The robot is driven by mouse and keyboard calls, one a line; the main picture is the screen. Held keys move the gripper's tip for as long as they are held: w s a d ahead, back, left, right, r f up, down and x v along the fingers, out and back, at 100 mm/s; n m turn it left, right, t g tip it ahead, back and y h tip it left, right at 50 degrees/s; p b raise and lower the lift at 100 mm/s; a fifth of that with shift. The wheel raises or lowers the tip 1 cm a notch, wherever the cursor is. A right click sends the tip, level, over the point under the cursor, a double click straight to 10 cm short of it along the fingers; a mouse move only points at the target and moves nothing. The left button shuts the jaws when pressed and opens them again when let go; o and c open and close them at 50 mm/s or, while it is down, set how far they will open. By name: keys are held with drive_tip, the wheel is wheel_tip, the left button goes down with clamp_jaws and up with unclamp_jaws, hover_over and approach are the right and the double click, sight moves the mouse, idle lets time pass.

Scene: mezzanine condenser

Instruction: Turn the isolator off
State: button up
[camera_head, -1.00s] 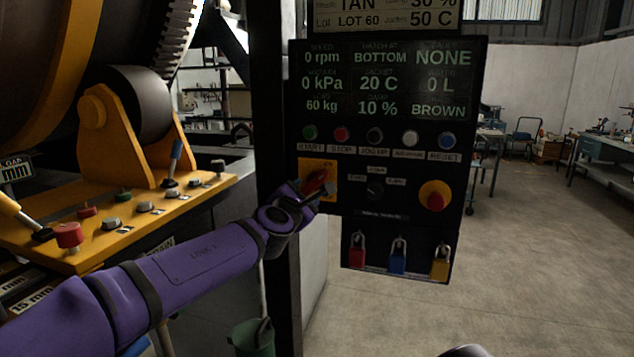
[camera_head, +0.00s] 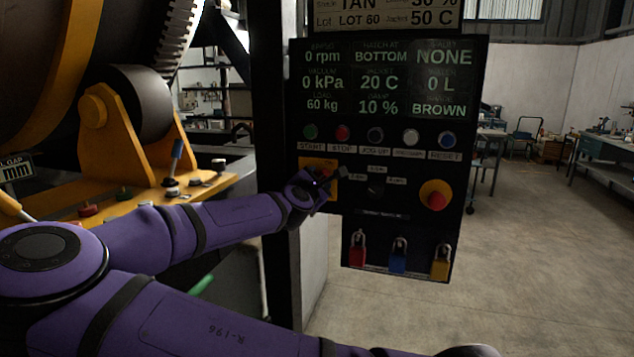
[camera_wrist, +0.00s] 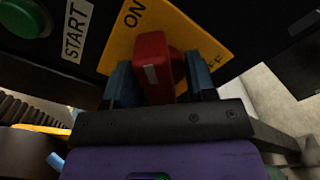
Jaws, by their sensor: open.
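The isolator has a red handle (camera_wrist: 152,60) on a yellow plate (camera_wrist: 197,38) marked ON and, partly covered, OFF. In the head view the yellow plate (camera_head: 318,163) sits at the panel's left side, with the handle mostly hidden by my gripper (camera_head: 326,181). In the wrist view my gripper (camera_wrist: 160,84) is open, with one blue-grey finger on each side of the red handle. I cannot tell whether the fingers touch it. The handle's white mark shows, but its exact setting is hard to tell.
The black panel (camera_head: 410,215) carries a row of buttons above the isolator, a small black selector (camera_head: 375,189), a red emergency knob (camera_head: 437,200) and padlocks below. A yellow machine bench (camera_head: 130,200) stands left. Open floor (camera_head: 540,250) lies right.

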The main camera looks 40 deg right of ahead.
drive_tip(key=c, duration=0.9)
drive_tip(key=shift+m, duration=0.4)
drive_tip(key=m, duration=0.3)
drive_tip(key=shift+s+d+f+m, duration=0.1)
drive_tip(key=shift+s+f+m, duration=0.1)
drive_tip(key=shift+m, duration=0.1)
drive_tip(key=m, duration=0.4)
drive_tip(key=shift+f+m, duration=0.25)
drive_tip(key=shift+m, duration=0.05)
drive_tip(key=m, duration=0.5)
drive_tip(key=shift+w+f, duration=0.1)
drive_tip(key=shift+f, duration=0.15)
drive_tip(key=shift+w+m, duration=0.1)
drive_tip(key=shift+m, duration=1.9)
